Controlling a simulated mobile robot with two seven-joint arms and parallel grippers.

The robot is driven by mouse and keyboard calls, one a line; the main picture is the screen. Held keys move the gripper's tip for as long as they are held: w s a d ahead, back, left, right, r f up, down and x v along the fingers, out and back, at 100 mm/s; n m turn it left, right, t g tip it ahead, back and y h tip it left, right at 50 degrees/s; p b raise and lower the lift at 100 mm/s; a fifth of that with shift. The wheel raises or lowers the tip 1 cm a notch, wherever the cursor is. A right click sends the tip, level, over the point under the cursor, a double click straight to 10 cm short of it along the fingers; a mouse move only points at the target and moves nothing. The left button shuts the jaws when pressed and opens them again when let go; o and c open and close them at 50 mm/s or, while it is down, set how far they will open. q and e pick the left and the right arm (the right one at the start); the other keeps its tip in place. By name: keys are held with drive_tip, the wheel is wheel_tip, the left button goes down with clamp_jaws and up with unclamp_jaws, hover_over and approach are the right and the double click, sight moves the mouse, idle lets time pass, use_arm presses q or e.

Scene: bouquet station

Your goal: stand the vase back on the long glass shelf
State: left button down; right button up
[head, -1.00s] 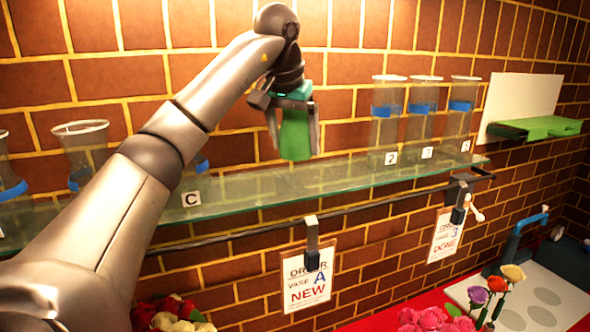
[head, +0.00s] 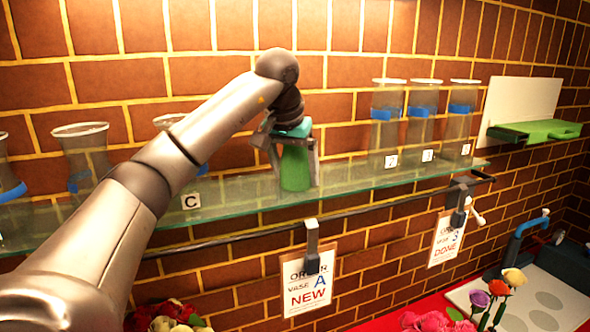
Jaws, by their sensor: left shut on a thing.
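The vase that I hold is a small green vessel (head: 295,169), upright, with its base at the level of the long glass shelf (head: 345,179). I cannot tell whether the base touches the glass. My left gripper (head: 292,160) reaches in from the left above the shelf and is shut on the vase, with a finger on each side. Its teal upper part shows between the gripper's parts. My right gripper is not in view.
Three tall glass vases with blue bands stand right of it, the nearest (head: 386,135) a short gap away. Flared glass vases, one (head: 86,160) clearly seen, stand left, partly behind my arm. An order card (head: 306,283) hangs below the shelf. Flowers (head: 497,288) are lower right.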

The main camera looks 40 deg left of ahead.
sight(292, 149)
use_arm(q)
unclamp_jaws()
drive_tip(key=p+v, duration=0.1)
drive_tip(key=v, duration=0.9)
drive_tip(key=shift+w+r, duration=0.1)
drive_tip(key=shift+v, duration=1.05)
